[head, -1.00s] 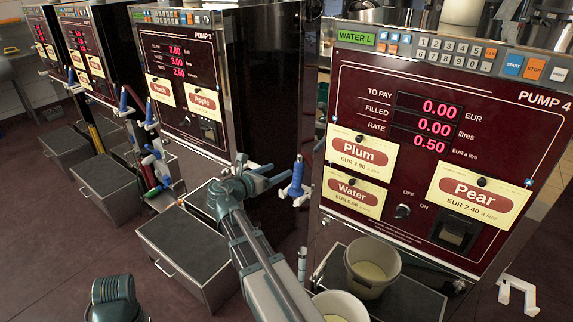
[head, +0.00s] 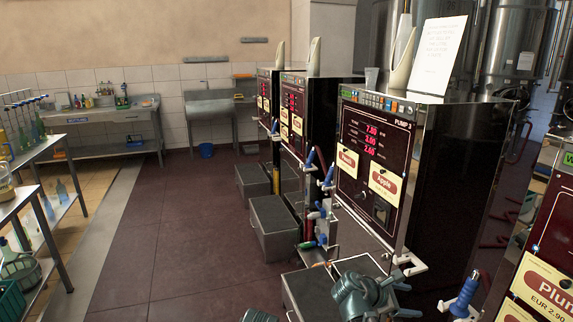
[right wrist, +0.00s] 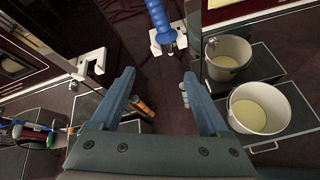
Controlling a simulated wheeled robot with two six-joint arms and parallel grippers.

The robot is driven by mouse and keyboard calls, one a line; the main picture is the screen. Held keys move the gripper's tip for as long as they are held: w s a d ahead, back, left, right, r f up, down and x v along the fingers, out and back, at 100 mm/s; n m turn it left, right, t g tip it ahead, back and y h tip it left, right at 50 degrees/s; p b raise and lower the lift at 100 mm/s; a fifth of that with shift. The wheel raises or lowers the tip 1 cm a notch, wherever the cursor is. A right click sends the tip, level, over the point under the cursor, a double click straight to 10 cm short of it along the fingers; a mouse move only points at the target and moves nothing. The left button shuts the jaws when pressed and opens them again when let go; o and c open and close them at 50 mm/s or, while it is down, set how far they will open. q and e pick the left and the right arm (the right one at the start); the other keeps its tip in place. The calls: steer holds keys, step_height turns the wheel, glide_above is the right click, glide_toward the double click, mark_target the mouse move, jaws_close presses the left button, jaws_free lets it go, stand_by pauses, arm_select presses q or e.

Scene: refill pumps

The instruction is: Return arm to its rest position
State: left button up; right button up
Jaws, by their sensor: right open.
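My right gripper (head: 404,300) is at the bottom edge of the head view, right of centre, with its fingers pointing right. In the right wrist view its two fingers (right wrist: 160,76) are apart, with nothing between them. A blue nozzle (head: 463,298) hangs by Pump 4, to the right of the gripper and apart from it. The nozzle also shows beyond the fingertips in the right wrist view (right wrist: 160,20), in a white holder (right wrist: 166,42). A small teal part of my left arm (head: 258,316) shows at the bottom edge. My left gripper is out of view.
Pump 3 (head: 450,150) and other pumps stand in a row, with grey drawer boxes (head: 272,228) before them. Two buckets (right wrist: 229,58) (right wrist: 260,108) stand close by my right gripper's side. A bottle shelf (head: 52,152) is at left. The middle floor (head: 180,240) is clear.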

arm_select(q)
step_height(320, 180, up, 8)
steer(key=p, duration=0.6)
steer(key=shift+p, duration=0.4)
arm_select(e)
steer(key=s+a+f+m+g+y, duration=0.1)
steer(key=s+a+m+y, duration=0.4)
steer(key=a, duration=0.9)
steer(key=s+a+f+m+g+y, duration=0.2)
steer(key=s+a+m+y, duration=0.3)
steer(key=s+a, duration=0.5)
steer(key=a+m, duration=0.2)
steer(key=a, duration=0.3)
steer(key=shift+m+y, duration=0.3)
steer(key=shift+m, duration=0.1)
arm_select(q)
steer(key=shift+r, duration=0.1)
